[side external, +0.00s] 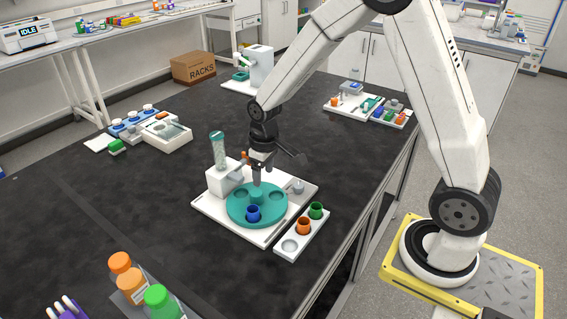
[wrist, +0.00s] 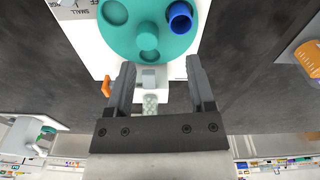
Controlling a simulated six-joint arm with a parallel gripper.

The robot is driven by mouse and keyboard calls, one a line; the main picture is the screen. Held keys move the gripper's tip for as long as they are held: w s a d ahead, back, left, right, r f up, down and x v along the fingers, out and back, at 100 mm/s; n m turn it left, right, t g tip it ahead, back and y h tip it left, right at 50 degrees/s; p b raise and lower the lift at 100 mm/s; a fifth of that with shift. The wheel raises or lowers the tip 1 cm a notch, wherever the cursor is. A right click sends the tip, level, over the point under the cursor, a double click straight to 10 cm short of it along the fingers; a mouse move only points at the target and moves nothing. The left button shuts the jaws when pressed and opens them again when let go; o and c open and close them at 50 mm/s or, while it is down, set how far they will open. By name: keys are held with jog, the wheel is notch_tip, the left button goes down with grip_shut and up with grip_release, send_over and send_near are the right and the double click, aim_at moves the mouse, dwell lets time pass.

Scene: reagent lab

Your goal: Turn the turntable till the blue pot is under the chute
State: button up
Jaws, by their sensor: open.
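The teal turntable (side external: 237,207) sits on a white base on the black bench, and it also shows in the wrist view (wrist: 118,38). The blue pot (side external: 253,213) stands in a recess on its near side, and in the wrist view it is at the upper right (wrist: 180,16). The chute is a white block (side external: 222,178) with a bead-filled clear tube (side external: 217,148) at the turntable's left edge. The blue pot is away from the chute. My gripper (wrist: 158,74) is open and empty, above the chute side of the turntable, with the tube partly between its fingers in the wrist view.
A white tray (side external: 285,251) with an orange pot (side external: 303,226) and a green pot (side external: 316,210) lies right of the base. An orange part (wrist: 107,86) is beside the chute. Orange- and green-capped bottles (side external: 157,300) stand at the front left. Bench left of the base is clear.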

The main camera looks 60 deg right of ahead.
send_over(255, 192)
notch_tip(255, 192, down, 4)
jog(key=shift+r+n+g, duration=0.2)
jog(key=shift+n+g, duration=0.2)
jog(key=shift+f, duration=0.15)
jog(key=shift+f, duration=3.75)
grip_shut()
